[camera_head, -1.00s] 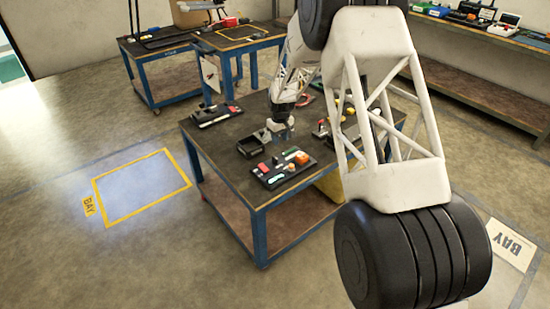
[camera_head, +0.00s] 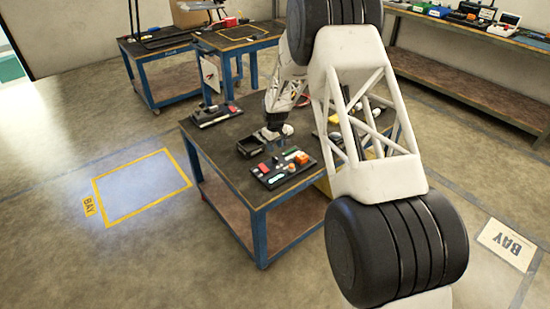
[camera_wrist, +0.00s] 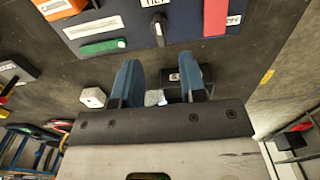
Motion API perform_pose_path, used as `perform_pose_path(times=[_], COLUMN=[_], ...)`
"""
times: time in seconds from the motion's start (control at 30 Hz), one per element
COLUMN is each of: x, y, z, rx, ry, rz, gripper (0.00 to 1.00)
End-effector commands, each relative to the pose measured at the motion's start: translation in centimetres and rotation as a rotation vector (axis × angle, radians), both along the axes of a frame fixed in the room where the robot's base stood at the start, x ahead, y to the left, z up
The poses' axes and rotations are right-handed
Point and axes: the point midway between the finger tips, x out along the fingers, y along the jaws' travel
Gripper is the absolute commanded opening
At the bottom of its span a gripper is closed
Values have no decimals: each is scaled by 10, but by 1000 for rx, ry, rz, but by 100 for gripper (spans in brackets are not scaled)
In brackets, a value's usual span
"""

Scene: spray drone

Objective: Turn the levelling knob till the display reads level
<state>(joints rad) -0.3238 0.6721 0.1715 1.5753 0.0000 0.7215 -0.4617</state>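The dark blue panel (camera_wrist: 185,38) fills the upper middle of the wrist view. A black knob (camera_wrist: 160,28) with a light pointer line sits on it, below a label cut off by the frame edge. The panel also carries a red block (camera_wrist: 216,16), a green bar (camera_wrist: 103,46) and a white label strip (camera_wrist: 94,27). I cannot make out a display reading. My gripper (camera_wrist: 167,76) is open and empty, its two blue fingers apart, with the knob beyond their tips. In the head view my gripper (camera_head: 279,147) is above the table, just behind the panel (camera_head: 275,180).
The blue-framed table (camera_head: 225,165) holds a black open box (camera_head: 250,147) beside my gripper and a black tray of parts (camera_head: 215,115) at the back left. A white hexagonal piece (camera_wrist: 93,97) lies near my left finger. The yellow-outlined floor bay (camera_head: 142,188) is clear.

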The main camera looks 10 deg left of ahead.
Motion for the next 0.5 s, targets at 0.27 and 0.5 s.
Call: perform_pose_path(times=[0.27,0.5], x=[-1,-1], y=[0,0], z=[-31,-56], rx=[-1,-1], ry=[2,2], rz=[0,0], gripper=[38,38])
